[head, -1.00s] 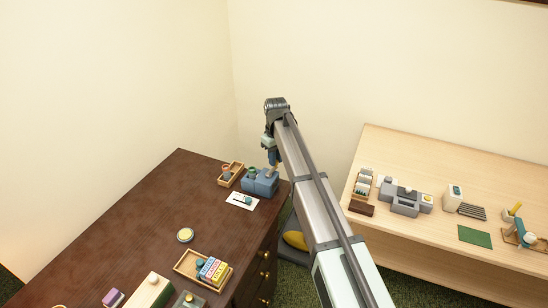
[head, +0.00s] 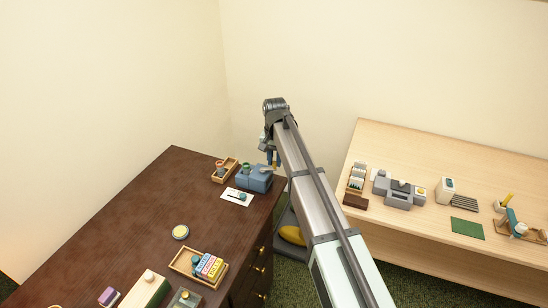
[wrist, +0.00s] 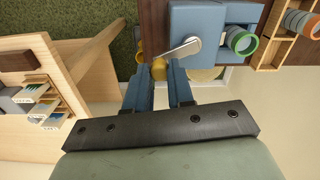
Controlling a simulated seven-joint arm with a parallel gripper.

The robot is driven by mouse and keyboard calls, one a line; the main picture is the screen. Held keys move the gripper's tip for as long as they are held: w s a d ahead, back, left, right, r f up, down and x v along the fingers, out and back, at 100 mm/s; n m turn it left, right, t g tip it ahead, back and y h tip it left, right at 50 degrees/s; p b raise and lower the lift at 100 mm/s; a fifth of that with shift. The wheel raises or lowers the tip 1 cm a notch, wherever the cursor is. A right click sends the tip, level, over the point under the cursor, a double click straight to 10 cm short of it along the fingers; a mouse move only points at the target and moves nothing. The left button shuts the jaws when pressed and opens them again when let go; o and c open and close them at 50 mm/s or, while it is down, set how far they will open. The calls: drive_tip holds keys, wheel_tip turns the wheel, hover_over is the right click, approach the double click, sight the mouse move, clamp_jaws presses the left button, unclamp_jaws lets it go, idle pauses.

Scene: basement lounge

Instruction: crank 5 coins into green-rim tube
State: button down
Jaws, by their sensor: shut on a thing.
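A blue coin dispenser box (head: 253,180) stands at the dark desk's back right corner; it also shows at the top of the wrist view (wrist: 192,22). Its metal crank arm (wrist: 180,48) slants down-left across the box to a yellow knob (wrist: 159,70). My gripper (wrist: 160,72) is shut on this knob, which sits between the blue fingertips; it also shows in the head view (head: 270,158). The green-rim tube (wrist: 242,41) is at the box's right side in the wrist view. Any coins inside it cannot be made out.
A wooden tray (head: 220,178) with other rimmed tubes (wrist: 299,22) is beside the dispenser. A white card (head: 232,197) lies in front. The pale table (head: 420,237) at right holds several objects.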

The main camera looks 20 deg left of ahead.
drive_tip(key=s+m, duration=0.1)
drive_tip(key=m, duration=0.4)
drive_tip(key=s+a+m, duration=0.1)
drive_tip(key=s+m, duration=0.1)
drive_tip(key=m, duration=0.3)
drive_tip(key=s+m, duration=0.2)
drive_tip(key=m, duration=0.3)
drive_tip(key=shift+s+a+m, duration=0.2)
drive_tip(key=shift+m, duration=0.1)
drive_tip(key=shift+s+a+m, duration=0.1)
drive_tip(key=shift+a+m, duration=0.2)
drive_tip(key=shift+m, duration=0.55)
drive_tip(key=shift+s+a+m, duration=0.15)
drive_tip(key=shift+a+m, duration=0.15)
drive_tip(key=shift+m, duration=0.5)
drive_tip(key=shift+s+a+m, duration=0.1)
drive_tip(key=shift+a+m, duration=0.2)
drive_tip(key=shift+m, duration=0.55)
drive_tip(key=c, duration=1)
unclamp_jaws()
wheel_tip(320, 180, up, 14)
drive_tip(key=shift+f, duration=0.1)
